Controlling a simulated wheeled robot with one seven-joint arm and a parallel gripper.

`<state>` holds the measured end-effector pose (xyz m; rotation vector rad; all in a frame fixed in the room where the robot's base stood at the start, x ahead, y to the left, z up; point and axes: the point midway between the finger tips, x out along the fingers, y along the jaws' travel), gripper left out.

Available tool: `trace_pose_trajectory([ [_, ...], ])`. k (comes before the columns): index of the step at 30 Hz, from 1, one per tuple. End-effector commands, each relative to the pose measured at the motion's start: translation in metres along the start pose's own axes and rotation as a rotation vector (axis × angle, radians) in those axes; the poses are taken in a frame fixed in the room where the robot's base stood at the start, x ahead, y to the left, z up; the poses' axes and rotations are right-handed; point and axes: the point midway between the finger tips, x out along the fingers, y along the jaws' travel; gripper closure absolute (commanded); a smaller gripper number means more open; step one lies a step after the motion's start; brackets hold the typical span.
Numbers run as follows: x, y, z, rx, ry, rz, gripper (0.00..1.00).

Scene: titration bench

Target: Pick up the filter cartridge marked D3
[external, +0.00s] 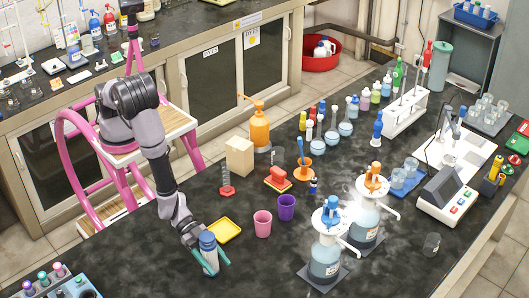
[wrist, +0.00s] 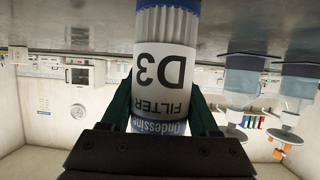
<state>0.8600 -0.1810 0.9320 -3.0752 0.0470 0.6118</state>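The filter cartridge (external: 208,253) is a white cylinder with blue ends near the front left of the black bench. In the wrist view the cartridge (wrist: 165,68) fills the upper middle, its label "FILTER D3" upside down. My gripper (external: 216,265) is at the cartridge, with a green finger on each side of it. In the wrist view the fingers of my gripper (wrist: 160,104) flank the cartridge close to its edges. Whether they press on it cannot be told. The cartridge's base is hard to see, so I cannot tell whether it touches the bench.
A yellow tray (external: 226,231) lies close behind the cartridge. A pink cup (external: 263,223) and a purple cup (external: 286,207) stand to the right. Two large dispenser bottles (external: 325,258) (external: 366,222) stand further right. Bare bench lies between the cartridge and these bottles.

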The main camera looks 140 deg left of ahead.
Motion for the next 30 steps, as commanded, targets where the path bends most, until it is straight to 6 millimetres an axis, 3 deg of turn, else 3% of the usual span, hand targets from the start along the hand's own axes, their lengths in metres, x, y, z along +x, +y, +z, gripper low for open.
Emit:
trace_pose_trajectory([
  [1,0.0,0.0,0.0,0.0,0.0,0.0,0.79],
  [3,0.0,0.0,0.0,0.0,0.0,0.0,1.0],
  [14,-0.002,0.0,-0.006,0.0,0.002,0.0,1.0],
  [30,-0.035,-0.001,-0.085,-0.002,0.003,-0.004,1.0],
])
